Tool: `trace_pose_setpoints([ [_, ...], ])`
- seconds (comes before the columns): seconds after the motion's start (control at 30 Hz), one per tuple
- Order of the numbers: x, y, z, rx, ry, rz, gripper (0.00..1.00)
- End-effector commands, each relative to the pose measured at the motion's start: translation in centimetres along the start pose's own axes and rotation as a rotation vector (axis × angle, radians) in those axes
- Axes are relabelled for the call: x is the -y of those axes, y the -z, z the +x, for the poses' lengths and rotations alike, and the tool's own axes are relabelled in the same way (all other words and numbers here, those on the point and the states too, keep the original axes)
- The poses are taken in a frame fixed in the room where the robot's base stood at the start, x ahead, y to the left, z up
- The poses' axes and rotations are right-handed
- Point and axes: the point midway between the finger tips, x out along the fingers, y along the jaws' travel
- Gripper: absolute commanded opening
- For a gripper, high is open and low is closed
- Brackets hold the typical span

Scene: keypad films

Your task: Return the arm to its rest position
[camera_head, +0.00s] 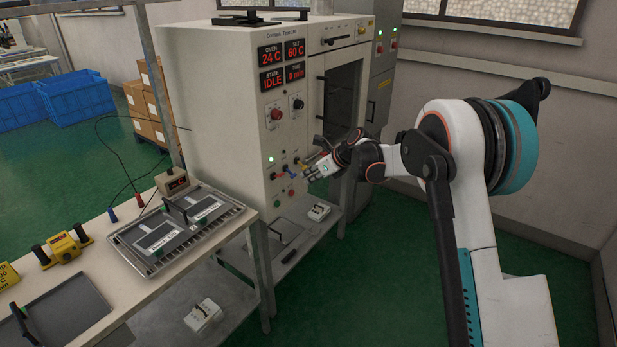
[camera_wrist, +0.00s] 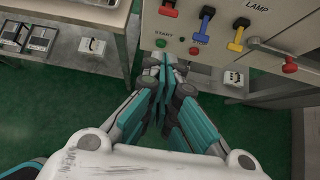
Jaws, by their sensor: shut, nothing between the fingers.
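My arm (camera_head: 440,170) reaches from the right toward the front of the oven cabinet (camera_head: 215,95) in the head view. My gripper (camera_head: 308,176) is beside the cabinet's lower control panel. In the wrist view my gripper (camera_wrist: 167,62) is shut and empty, with its fingertips just below the green START button (camera_wrist: 194,50). A gap or contact with the panel cannot be told. The displays (camera_head: 282,64) read oven 24 C, set 60 C, state IDLE and time 0 min.
A bench (camera_head: 95,255) with a metal tray (camera_head: 238,212) stands at left. The green floor (camera_head: 400,270) below my arm is clear.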

Motion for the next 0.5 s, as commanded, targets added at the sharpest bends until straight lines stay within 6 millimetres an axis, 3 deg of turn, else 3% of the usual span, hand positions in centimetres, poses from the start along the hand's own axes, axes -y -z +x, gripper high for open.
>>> trace_pose_setpoints([
  [0.13, -0.2, -0.2, -0.7, -0.005, 0.005, -0.024, 0.0],
  [0.23, -0.8, -0.6, -2.7, -0.02, 0.018, -0.096, 0.0],
  [0.5, -4.4, -1.1, -11.6, -0.104, 0.068, -0.462, 0.0],
])
